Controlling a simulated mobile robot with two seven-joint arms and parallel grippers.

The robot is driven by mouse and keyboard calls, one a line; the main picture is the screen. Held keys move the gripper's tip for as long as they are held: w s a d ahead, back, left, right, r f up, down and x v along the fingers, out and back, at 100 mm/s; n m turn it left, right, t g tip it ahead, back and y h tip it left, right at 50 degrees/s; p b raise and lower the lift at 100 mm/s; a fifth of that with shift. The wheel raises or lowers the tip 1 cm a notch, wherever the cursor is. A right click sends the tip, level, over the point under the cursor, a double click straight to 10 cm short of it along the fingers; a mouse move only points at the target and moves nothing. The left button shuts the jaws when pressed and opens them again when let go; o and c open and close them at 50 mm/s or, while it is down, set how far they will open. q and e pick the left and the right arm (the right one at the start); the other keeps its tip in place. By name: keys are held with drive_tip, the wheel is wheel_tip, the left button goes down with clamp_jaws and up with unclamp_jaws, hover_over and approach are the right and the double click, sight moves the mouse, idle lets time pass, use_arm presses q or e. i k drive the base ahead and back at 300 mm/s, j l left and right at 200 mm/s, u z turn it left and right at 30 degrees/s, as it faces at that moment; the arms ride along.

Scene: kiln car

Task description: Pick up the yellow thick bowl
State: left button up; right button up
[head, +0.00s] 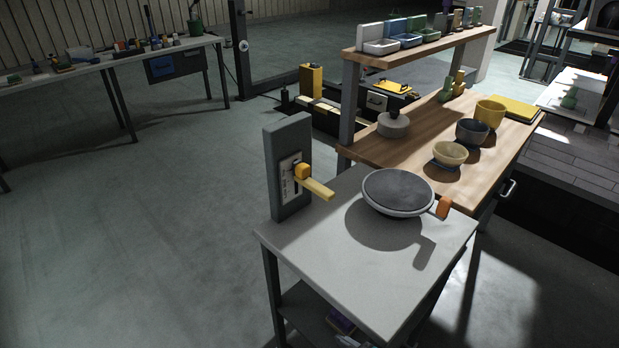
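Two yellowish vessels stand on the wooden workbench (400,155). One is a pale yellow bowl (450,154) near the bench's front edge, resting on a small dark base. The other is a deeper, stronger yellow bowl (491,112) further back to the right. I cannot tell from this view which has the thicker wall. A dark grey bowl (472,131) stands between them. All look upright. Neither of my grippers is in view.
A grey table (330,265) in front holds a round dark-topped pan-like object (398,190) with an orange end, and an upright panel (289,165) with a yellow lever. A shelf (410,48) overhangs the bench's back. Open floor lies left.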

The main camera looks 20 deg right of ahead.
sight(491, 113)
drive_tip(key=z, duration=1.85)
drive_tip(key=k, duration=0.3)
drive_tip(key=k+z, duration=0.2)
drive_tip(key=z, duration=0.2)
drive_tip(key=k+z, duration=0.15)
drive_tip(key=z, duration=0.25)
drive_tip(key=i+l+z, duration=0.25)
drive_tip(key=i, duration=0.2)
drive_tip(key=i+l+z, duration=0.1)
drive_tip(key=i+z, duration=0.15)
drive_tip(key=i, duration=0.2)
drive_tip(key=i+u, duration=0.1)
drive_tip(key=i, duration=0.35)
drive_tip(key=i+l+u, duration=0.15)
drive_tip(key=i, duration=0.3)
drive_tip(key=i+l+u, duration=0.1)
drive_tip(key=i, duration=0.35)
drive_tip(key=i+l+u, duration=0.15)
drive_tip(key=i+u, duration=0.3)
drive_tip(key=i, duration=0.9)
